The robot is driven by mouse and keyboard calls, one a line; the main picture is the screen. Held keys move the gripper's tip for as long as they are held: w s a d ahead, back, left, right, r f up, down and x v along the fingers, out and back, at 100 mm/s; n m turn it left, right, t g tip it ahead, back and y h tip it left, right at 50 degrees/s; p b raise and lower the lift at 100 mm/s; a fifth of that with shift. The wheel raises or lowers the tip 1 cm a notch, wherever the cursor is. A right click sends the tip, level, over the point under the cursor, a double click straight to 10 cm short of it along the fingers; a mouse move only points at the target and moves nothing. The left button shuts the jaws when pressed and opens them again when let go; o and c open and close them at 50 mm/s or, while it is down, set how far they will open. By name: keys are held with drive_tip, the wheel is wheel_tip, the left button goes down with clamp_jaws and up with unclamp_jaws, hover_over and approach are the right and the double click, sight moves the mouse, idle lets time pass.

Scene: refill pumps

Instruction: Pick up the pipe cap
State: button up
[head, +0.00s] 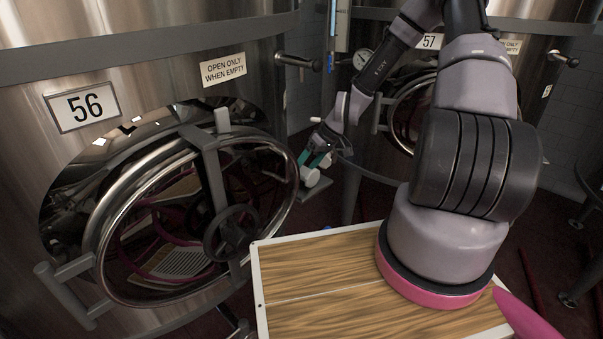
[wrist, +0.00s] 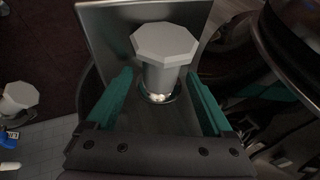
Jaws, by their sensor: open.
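The pipe cap (wrist: 165,45) is pale grey-white, with a wide octagonal top on a narrower round stem. In the wrist view it stands on a flat metal plate (wrist: 104,18), between the teal fingers of my gripper (wrist: 160,76). The fingers are open, with a visible gap on either side of the stem. In the head view my gripper (head: 316,158) is at the end of the outstretched arm, right beside a small white cap (head: 310,177) over a grey plate (head: 316,191). My fingers partly hide the cap there.
A similar pale capped piece (wrist: 18,97) and a blue item (wrist: 9,137) lie at the left of the wrist view. Tank 56's round steel hatch (head: 285,175) is close to the gripper's left. A wood-topped surface (head: 310,290) is in the foreground.

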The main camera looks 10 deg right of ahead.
clamp_jaws()
idle(0.3)
